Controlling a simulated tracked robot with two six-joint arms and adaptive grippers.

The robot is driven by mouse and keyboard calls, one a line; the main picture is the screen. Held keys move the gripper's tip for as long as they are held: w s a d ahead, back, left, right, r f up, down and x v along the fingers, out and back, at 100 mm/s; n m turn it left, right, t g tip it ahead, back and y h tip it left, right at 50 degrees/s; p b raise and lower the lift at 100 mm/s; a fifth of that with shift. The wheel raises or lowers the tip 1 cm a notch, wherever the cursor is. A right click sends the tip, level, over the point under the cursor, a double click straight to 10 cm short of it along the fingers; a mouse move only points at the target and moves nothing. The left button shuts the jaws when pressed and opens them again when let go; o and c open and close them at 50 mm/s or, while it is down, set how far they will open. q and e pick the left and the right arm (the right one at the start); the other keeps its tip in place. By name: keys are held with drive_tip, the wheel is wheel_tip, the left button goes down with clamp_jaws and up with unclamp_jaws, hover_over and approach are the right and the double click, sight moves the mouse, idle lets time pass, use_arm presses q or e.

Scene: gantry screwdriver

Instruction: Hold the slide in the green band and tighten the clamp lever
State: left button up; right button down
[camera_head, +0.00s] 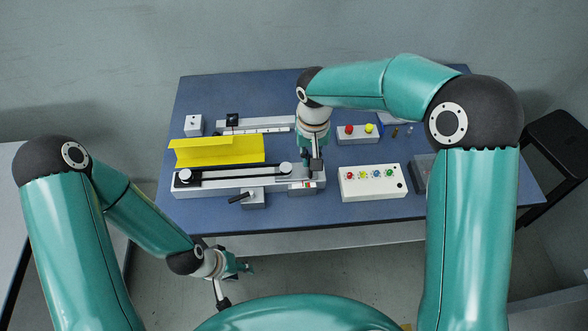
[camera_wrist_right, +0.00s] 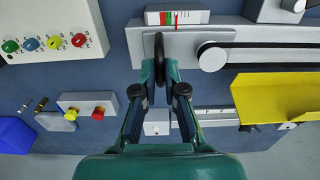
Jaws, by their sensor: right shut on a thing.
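A long grey rail unit (camera_head: 215,189) lies along the table's front edge. At its right end my right gripper (camera_head: 311,166) points down, shut on an upright black ring-like handle (camera_wrist_right: 159,58) on a grey block, apparently the slide (camera_wrist_right: 190,50). Beyond it is a small white scale (camera_wrist_right: 177,17) with red and green bands; it also shows in the head view (camera_head: 303,187). A black lever, apparently the clamp lever (camera_head: 238,197), sticks out left from a grey block at the front. My left gripper (camera_head: 245,267) is low, in front of the table, apart from the lever.
A yellow angled tray (camera_head: 220,150) stands behind the rail. A white panel with coloured knobs (camera_head: 371,182) is to the right. A grey box with red and yellow buttons (camera_head: 358,135) is behind it. A white cube (camera_head: 194,125) is at the back left of the blue table (camera_head: 285,214).

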idle(1.0)
use_arm(q)
wheel_tip(320, 180, up, 28)
drive_tip(key=m+y, duration=0.4)
drive_tip(key=m, duration=1.2)
hover_over(235, 198)
drive_tip(key=shift+g, duration=0.3)
wheel_tip(235, 198, down, 11)
drive_tip(key=shift+f, duration=0.2)
clamp_jaws()
